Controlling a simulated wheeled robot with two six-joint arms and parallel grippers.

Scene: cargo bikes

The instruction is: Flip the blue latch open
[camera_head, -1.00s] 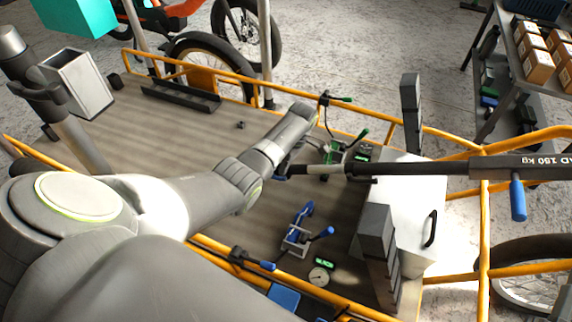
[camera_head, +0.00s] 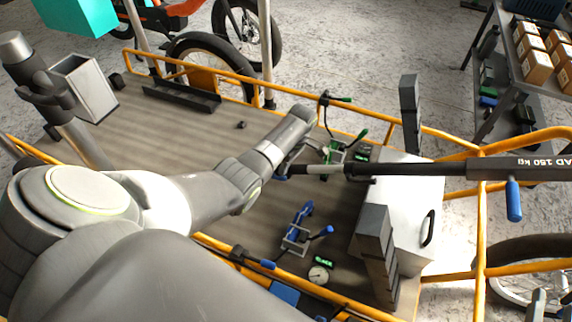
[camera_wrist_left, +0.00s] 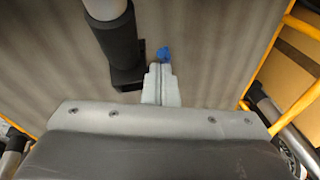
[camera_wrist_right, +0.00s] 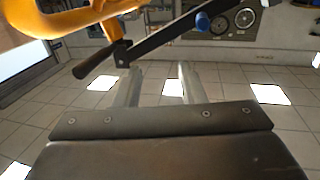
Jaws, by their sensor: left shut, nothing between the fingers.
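A blue latch with a metal base (camera_head: 298,222) and a blue-tipped lever (camera_head: 325,231) sits on the wooden deck in the head view. My left gripper (camera_head: 288,168) is shut and empty behind it, by the left end of a dark bar. In the left wrist view, the closed fingers (camera_wrist_left: 161,72) point at a small blue piece (camera_wrist_left: 164,54) just past their tips; whether they touch it, or which part it is, I cannot tell.
The dark bar (camera_head: 430,167) spans the deck above a pale box (camera_head: 425,225), with a blue handle (camera_head: 514,200) hanging at its right. A green clamp (camera_head: 345,148), dark posts (camera_head: 376,245) and orange rails (camera_head: 210,68) surround the work area. The deck's left half is fairly clear.

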